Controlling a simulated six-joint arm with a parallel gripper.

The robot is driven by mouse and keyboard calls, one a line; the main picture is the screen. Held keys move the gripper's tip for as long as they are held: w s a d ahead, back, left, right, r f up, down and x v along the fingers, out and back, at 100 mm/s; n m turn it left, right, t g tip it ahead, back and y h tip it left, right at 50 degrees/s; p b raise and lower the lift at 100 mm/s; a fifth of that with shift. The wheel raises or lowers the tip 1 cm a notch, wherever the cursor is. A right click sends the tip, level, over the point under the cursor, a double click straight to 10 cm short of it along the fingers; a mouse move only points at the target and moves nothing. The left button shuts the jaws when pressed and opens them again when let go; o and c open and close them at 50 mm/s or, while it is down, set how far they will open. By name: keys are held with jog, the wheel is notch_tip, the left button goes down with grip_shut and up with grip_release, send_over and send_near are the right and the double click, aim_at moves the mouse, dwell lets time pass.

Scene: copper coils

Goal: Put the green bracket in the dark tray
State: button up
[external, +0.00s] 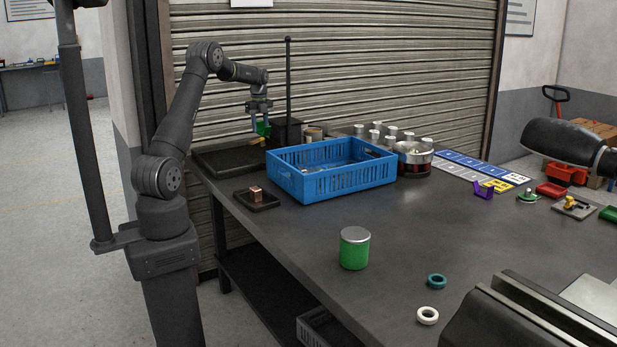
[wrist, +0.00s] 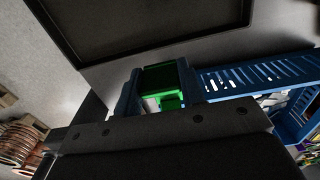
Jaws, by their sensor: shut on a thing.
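My gripper (external: 260,118) hangs over the far left part of the table, its blue fingers pointing down. It is shut on the green bracket (external: 262,129), which is held in the air. In the wrist view the bracket (wrist: 165,76) sits between the two fingers (wrist: 161,88). The dark tray (external: 212,166) lies flat at the table's left end, below and left of the bracket. The tray also shows at the top of the wrist view (wrist: 78,62); the part of it seen there looks empty. The bracket appears near the tray's right side; its exact height above it is unclear.
A blue crate (external: 335,181) stands just right of the dark tray. A small dark dish (external: 243,203) with a copper block (external: 256,193) lies in front. A black box (external: 287,131) and a thin post (external: 288,80) stand behind. The table's front middle holds a green can (external: 354,250).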

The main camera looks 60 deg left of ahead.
jog(key=s+a, duration=0.4)
jog(key=a, duration=0.2)
jog(key=f, duration=1.1)
jog(key=shift+s+d, duration=0.15)
jog(key=shift+d, duration=0.05)
jog(key=shift+f, duration=2)
jog(key=shift+f, duration=0.2)
jog(key=o, duration=1)
jog(key=shift+r, duration=0.1)
